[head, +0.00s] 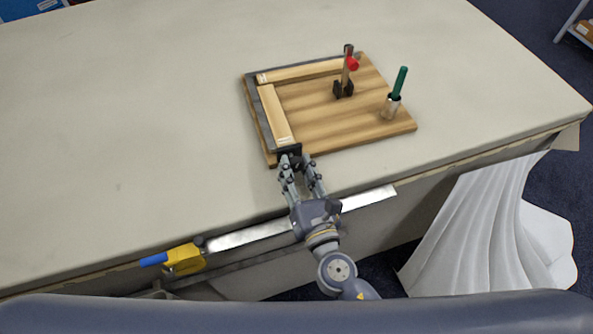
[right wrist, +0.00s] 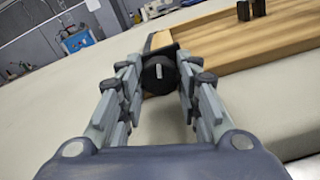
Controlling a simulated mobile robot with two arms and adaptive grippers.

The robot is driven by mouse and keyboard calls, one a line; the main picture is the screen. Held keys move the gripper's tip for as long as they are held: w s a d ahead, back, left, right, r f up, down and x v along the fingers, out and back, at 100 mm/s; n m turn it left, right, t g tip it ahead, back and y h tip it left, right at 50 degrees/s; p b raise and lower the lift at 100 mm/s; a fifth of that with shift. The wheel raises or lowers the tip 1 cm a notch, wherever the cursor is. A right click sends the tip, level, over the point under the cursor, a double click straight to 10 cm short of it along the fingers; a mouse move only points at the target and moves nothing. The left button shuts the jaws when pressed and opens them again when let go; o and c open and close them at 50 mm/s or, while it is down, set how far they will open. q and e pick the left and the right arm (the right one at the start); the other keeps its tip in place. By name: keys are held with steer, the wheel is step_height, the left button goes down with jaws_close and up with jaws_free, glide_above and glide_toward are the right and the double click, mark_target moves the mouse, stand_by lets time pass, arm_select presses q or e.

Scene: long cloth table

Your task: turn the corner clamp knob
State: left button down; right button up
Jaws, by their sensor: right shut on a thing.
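The wooden board (head: 330,115) lies on the cloth table, with a dark corner clamp (head: 256,118) along its left and back edges. Two pale wood strips (head: 275,114) meet at its back left corner. The clamp's black knob (right wrist: 158,75) with a pale mark faces me in the right wrist view. My right gripper (head: 299,162) is at the board's near left corner, shut on the knob; its fingers (right wrist: 158,82) sit on either side of it in the wrist view. My left gripper is not in view.
An upright clamp with a red tip (head: 351,64) and a green-handled tool in a metal cup (head: 397,88) stand on the board's right part. The table's left is clear.

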steer(key=shift+m+b, duration=0.75)
steer(key=shift+m, duration=1.15)
steer(key=o, duration=1.1)
steer(key=shift+f, duration=0.1)
